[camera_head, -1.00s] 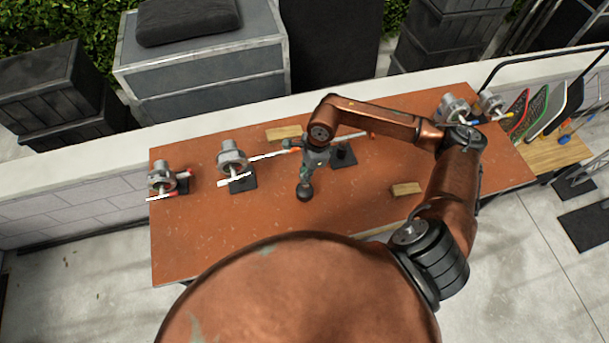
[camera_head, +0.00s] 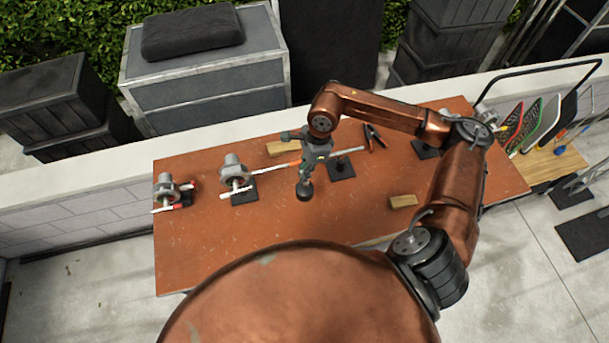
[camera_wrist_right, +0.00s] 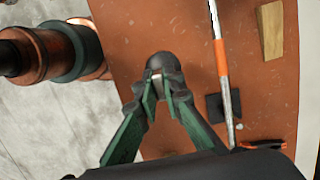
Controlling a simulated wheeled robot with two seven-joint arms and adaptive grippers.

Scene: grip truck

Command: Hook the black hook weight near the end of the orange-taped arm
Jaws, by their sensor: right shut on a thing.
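My right gripper (camera_head: 306,178) is shut on the black hook weight (camera_head: 304,190), which hangs below its fingers above the table. In the right wrist view the weight's dark rounded body (camera_wrist_right: 162,62) shows beyond the green fingertips (camera_wrist_right: 160,88). Its hook is mostly hidden by the fingers. The long thin arm with orange tape (camera_head: 291,164) runs from a grey clamp head (camera_head: 235,171) rightward, past the gripper. In the right wrist view the orange tape (camera_wrist_right: 221,58) lies to the right of the weight, with a clear gap. My left gripper is not in view.
Another clamp stand (camera_head: 167,187) with red tape stands at the table's left. Wooden blocks (camera_head: 283,147) (camera_head: 403,201) lie behind and right of the gripper. A black base (camera_head: 341,169) and red-handled pliers (camera_head: 374,138) are to the right. The front of the tabletop (camera_head: 240,225) is clear.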

